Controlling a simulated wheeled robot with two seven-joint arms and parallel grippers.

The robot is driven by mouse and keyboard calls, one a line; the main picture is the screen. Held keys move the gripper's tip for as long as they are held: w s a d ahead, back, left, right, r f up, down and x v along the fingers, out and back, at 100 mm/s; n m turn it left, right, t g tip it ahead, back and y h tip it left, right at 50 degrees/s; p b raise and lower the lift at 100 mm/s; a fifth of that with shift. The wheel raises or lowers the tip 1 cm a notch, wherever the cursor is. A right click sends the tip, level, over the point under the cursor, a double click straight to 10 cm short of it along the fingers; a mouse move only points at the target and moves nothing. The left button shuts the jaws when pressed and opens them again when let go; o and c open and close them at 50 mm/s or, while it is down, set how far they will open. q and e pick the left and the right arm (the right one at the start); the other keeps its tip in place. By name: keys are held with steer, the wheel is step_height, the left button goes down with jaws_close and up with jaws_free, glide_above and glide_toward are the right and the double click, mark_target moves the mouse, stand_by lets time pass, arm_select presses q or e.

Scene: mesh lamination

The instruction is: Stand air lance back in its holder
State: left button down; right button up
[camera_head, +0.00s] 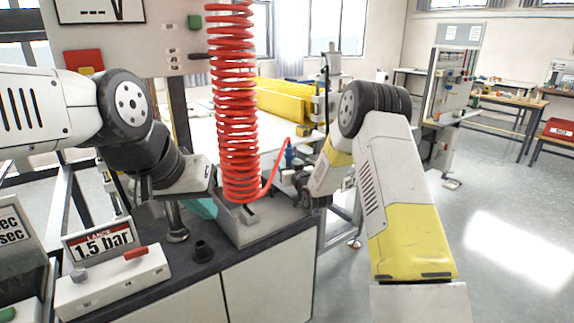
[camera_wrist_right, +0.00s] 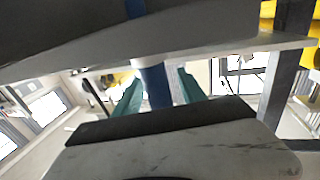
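The air lance (camera_head: 290,156) shows as a small blue upright piece at the end of the red coiled hose, just above the right end of the grey box. My right gripper (camera_head: 302,182) is beside it. In the right wrist view, the blue lance shaft (camera_wrist_right: 155,84) runs between the two teal fingers (camera_wrist_right: 160,92), with narrow gaps showing beside it. A small black socket (camera_head: 203,251), possibly the holder, stands on the bench.
The red coiled hose (camera_head: 232,105) hangs in front of the grey box (camera_head: 262,228) on the bench. A white control box (camera_head: 113,283) with a 1.5 bar sign (camera_head: 102,241) is at front left. A metal post with a flared foot (camera_head: 177,232) stands nearby. Open floor lies to the right.

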jaws_close()
steer(key=shift+r, duration=0.15)
step_height(320, 180, up, 7)
stand_by(1.2)
